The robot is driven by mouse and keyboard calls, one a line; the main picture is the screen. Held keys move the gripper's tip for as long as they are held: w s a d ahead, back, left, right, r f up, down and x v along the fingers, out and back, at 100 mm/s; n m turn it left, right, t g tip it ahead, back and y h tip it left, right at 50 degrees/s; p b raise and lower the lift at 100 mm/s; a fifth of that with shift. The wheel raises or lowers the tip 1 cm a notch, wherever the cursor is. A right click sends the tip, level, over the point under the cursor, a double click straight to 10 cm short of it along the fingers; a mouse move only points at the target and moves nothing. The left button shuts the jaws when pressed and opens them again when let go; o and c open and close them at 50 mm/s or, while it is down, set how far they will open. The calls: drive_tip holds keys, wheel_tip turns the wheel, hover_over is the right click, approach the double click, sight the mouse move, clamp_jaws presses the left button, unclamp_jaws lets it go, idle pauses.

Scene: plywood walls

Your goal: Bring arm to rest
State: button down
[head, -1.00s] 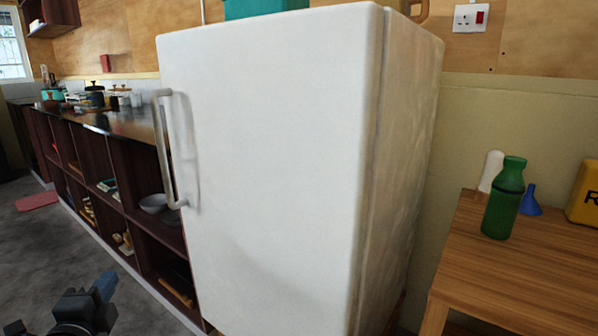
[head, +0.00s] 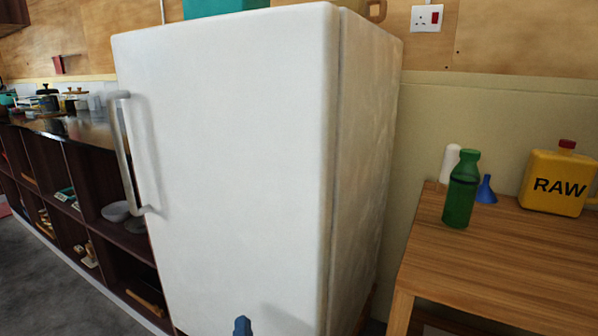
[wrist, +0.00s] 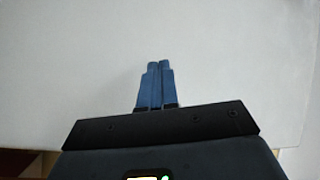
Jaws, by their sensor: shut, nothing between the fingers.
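My gripper (wrist: 159,66) shows in the wrist view with its two blue fingers together and nothing between them. The pale surface ahead of it in that view looks like the white fridge. In the head view the tip of my gripper (head: 242,322) shows at the bottom edge, in front of the fridge door (head: 230,170). The rest of the arm is out of the head view. I cannot tell how far the fingers are from the door.
The fridge door looks shut, its handle (head: 128,150) on the left. Dark open shelves (head: 75,160) run left under a counter. At right a wooden table (head: 500,265) bears a green bottle (head: 461,190), a blue funnel (head: 486,190) and a yellow RAW container (head: 555,183). Grey floor (head: 40,290) is clear at lower left.

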drive_tip(key=s+d+f+n, duration=0.25)
drive_tip(key=s+d, duration=0.25)
drive_tip(key=d, duration=0.5)
drive_tip(key=s+d+f+n, duration=0.25)
drive_tip(key=s+d, duration=0.35)
drive_tip(key=d, duration=0.5)
drive_tip(key=s+d+r+n+g, duration=0.1)
drive_tip(key=s+d+n, duration=0.1)
drive_tip(key=s+d, duration=0.6)
drive_tip(key=s+d+r+n+g, duration=0.1)
drive_tip(key=s+d+n, duration=0.15)
drive_tip(key=s, duration=0.85)
drive_tip(key=s+d+r+g+h, duration=0.1)
drive_tip(key=s+r+g+h, duration=0.2)
drive_tip(key=s+r, duration=1.2)
wheel_tip(320, 180, up, 14)
drive_tip(key=s+p, duration=0.2)
drive_tip(key=p, duration=1.3)
drive_tip(key=shift+s+d, duration=0.2)
drive_tip(key=shift+f+n, duration=0.1)
drive_tip(key=shift+n, duration=0.15)
